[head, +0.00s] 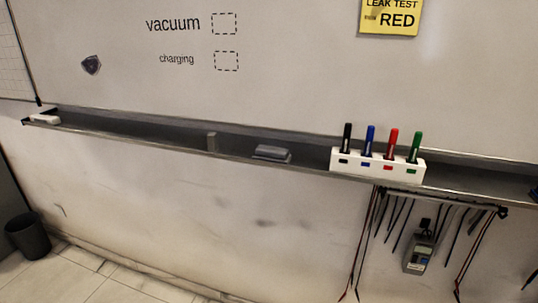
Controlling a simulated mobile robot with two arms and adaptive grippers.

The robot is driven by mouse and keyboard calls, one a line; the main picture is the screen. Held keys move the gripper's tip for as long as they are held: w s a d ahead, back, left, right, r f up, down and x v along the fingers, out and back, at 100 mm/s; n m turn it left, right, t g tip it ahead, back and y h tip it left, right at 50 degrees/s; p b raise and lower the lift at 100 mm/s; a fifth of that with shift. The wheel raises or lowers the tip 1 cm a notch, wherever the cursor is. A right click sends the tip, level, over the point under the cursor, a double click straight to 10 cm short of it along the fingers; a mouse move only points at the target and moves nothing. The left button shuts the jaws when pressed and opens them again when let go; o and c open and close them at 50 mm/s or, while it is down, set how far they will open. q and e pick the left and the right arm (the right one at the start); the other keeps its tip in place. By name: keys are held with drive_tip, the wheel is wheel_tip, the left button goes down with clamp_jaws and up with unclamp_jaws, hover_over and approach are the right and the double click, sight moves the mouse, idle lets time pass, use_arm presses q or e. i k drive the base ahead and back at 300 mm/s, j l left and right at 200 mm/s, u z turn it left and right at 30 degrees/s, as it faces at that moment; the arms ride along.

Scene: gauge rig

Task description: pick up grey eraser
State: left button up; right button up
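The grey eraser (271,153) lies flat in the dark ledge under the whiteboard, near the middle of the head view. It is a low grey block to the left of the marker holder. Nothing covers it, and nothing touches it that I can see. Neither of my grippers is in view.
A white holder (377,167) with several coloured markers stands on the ledge (110,127). Cables and a handheld meter (418,255) hang below. A dark bin (28,237) stands lower left.

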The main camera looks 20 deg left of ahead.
sight(263, 152)
drive_tip(key=i+j+z, duration=0.1)
drive_tip(key=j+z, duration=0.15)
drive_tip(key=j, duration=0.45)
drive_tip(key=j+z, duration=0.25)
drive_tip(key=j, duration=0.4)
